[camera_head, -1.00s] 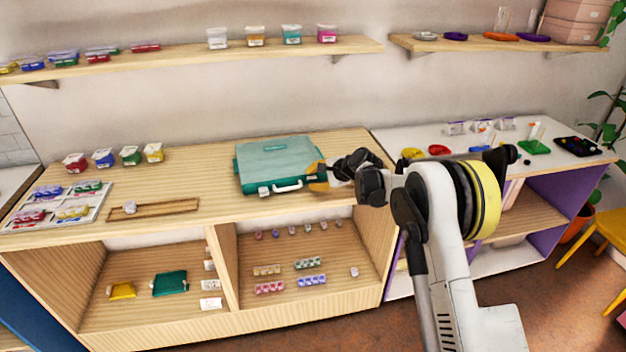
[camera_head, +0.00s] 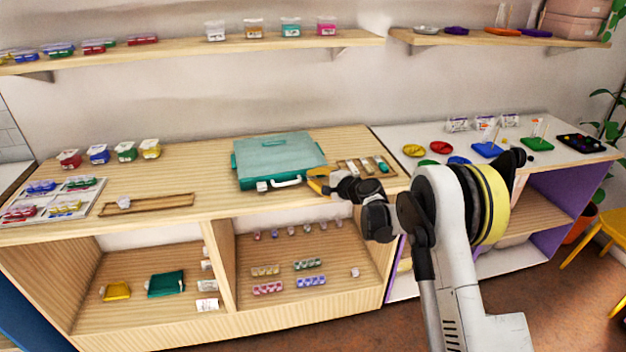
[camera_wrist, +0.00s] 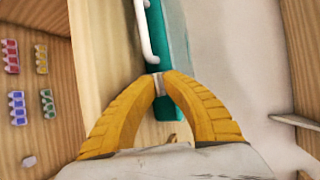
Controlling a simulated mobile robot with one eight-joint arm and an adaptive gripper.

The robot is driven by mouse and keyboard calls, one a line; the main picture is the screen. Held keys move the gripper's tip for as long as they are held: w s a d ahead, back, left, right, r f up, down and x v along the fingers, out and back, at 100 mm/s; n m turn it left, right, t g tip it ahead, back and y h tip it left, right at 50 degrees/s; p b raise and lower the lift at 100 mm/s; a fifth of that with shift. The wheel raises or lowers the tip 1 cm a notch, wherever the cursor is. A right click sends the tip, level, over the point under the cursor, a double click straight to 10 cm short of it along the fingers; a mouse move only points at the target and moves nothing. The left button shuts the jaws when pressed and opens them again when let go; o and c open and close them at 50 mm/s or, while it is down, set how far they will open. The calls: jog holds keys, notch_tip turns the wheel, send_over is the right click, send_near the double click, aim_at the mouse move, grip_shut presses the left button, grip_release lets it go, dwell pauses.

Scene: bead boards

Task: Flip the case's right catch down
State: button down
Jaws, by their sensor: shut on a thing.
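The teal case (camera_head: 278,155) lies closed on the wooden counter, its front edge with a white handle (camera_head: 286,182) towards me. A pale left catch (camera_head: 262,186) sits left of the handle. My gripper (camera_head: 316,182) is at the front right corner of the case. In the wrist view, the yellow fingertips (camera_wrist: 160,79) are shut on the small whitish right catch (camera_wrist: 158,86), beside the end of the handle (camera_wrist: 145,32) and against the teal case edge (camera_wrist: 176,60). In the head view my gripper hides this catch. Its exact angle cannot be told.
A wooden tray (camera_head: 340,169) with small items lies right of the case, close to my gripper. An open wooden frame (camera_head: 165,205) lies on the left counter. Coloured dishes (camera_head: 440,148) stand on the white counter at right. The counter's front edge is just below my gripper.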

jog(key=c, duration=1.7)
grip_release()
jog(key=shift+o, duration=0.2)
jog(key=v, duration=1.2)
